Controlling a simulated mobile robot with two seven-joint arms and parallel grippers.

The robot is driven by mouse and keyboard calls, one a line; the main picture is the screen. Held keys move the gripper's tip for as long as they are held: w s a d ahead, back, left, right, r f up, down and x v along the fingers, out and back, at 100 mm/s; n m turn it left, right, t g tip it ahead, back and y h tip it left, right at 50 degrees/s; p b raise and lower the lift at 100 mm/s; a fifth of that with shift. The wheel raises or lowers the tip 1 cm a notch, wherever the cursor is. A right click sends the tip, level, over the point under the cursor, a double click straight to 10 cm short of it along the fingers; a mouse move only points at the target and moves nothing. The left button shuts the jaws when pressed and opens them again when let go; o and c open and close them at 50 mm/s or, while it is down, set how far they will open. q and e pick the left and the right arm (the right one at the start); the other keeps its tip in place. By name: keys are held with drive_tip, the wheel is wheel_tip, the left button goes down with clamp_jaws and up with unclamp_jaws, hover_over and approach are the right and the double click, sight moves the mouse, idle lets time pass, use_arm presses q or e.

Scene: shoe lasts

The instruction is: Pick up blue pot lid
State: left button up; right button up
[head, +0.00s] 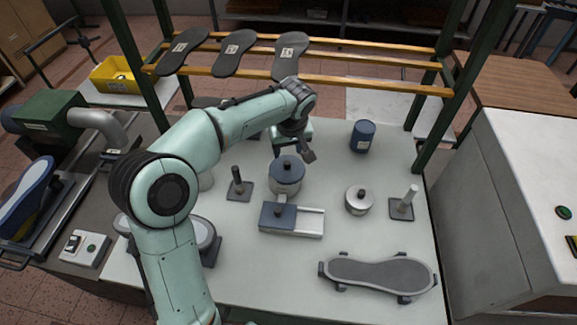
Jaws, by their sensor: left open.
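The blue pot lid (287,174), blue-grey with a dark knob, sits on a round pot (286,187) of similar colour near the middle of the table. My left gripper (293,153) is open just behind and above the lid, apart from the knob as far as I can tell. One finger reaches down to the right of the lid; the other is partly hidden. My left arm comes in from the left and arches over the table. My right gripper is not in view.
A dark post on a base (238,187) stands left of the pot; a blue-and-white sliding block (293,220) lies in front. A silver lidded pot (358,203), a pale post (405,205) and a blue can (363,136) stand right. A sole-shaped plate (378,274) lies front right.

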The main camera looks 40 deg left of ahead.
sight(287, 162)
use_arm(q)
drive_tip(key=x, duration=0.3)
drive_tip(key=shift+w, duration=0.15)
drive_tip(key=x, duration=0.5)
drive_tip(key=shift+w+d+f, duration=0.15)
clamp_jaws()
